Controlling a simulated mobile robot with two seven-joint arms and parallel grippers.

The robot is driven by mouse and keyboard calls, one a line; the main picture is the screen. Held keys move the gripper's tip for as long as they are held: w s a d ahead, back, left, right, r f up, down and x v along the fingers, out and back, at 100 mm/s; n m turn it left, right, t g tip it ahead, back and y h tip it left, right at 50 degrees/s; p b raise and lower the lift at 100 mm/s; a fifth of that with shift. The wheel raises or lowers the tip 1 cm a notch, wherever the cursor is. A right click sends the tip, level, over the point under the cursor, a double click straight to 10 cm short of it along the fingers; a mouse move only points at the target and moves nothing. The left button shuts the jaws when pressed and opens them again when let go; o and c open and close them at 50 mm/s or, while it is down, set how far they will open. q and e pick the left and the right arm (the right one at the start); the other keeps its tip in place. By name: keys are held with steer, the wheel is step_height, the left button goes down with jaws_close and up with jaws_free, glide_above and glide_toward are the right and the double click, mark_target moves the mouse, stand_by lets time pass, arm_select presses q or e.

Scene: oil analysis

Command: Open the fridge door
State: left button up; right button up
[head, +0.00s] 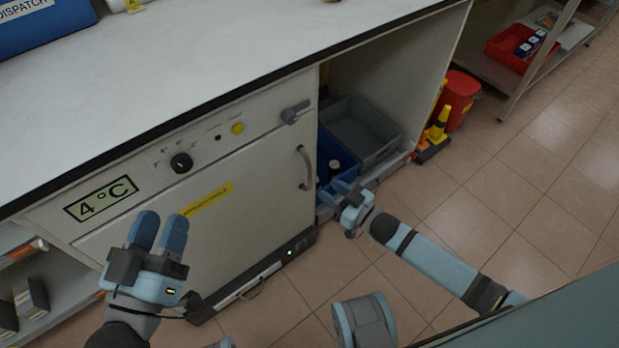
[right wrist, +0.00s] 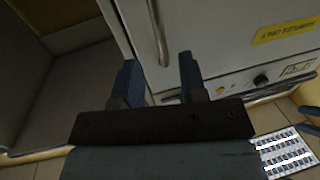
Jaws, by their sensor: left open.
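The under-counter fridge has a pale door (head: 235,195), which is shut, with a vertical metal handle (head: 305,168) near its right edge. My right gripper (head: 338,191) is open, just right of and below the handle in the head view. In the right wrist view the handle (right wrist: 158,30) lies ahead, in line with the gap between the open fingers (right wrist: 160,76). I see nothing between those fingers, and I cannot tell how far the handle is. My left gripper (head: 160,230) is open and empty in front of the door's lower left.
The control panel above the door has a black knob (head: 181,162) and a grey latch (head: 296,112). A white worktop (head: 200,60) overhangs it. Right of the fridge, an open bay holds a blue crate (head: 338,150) and a grey crate (head: 372,130). The tiled floor (head: 500,205) on the right is clear.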

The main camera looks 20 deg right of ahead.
mark_target(309, 186)
arm_select(q)
step_height(309, 186, down, 3)
steer(key=shift+w+d+f+g+b, duration=0.1)
steer(key=shift+w+f+g+b, duration=0.1)
steer(key=shift+g+b, duration=0.55)
arm_select(e)
steer(key=x, duration=0.7)
steer(key=shift+w+a, duration=0.2)
steer(key=shift+w, duration=0.1)
jaws_close()
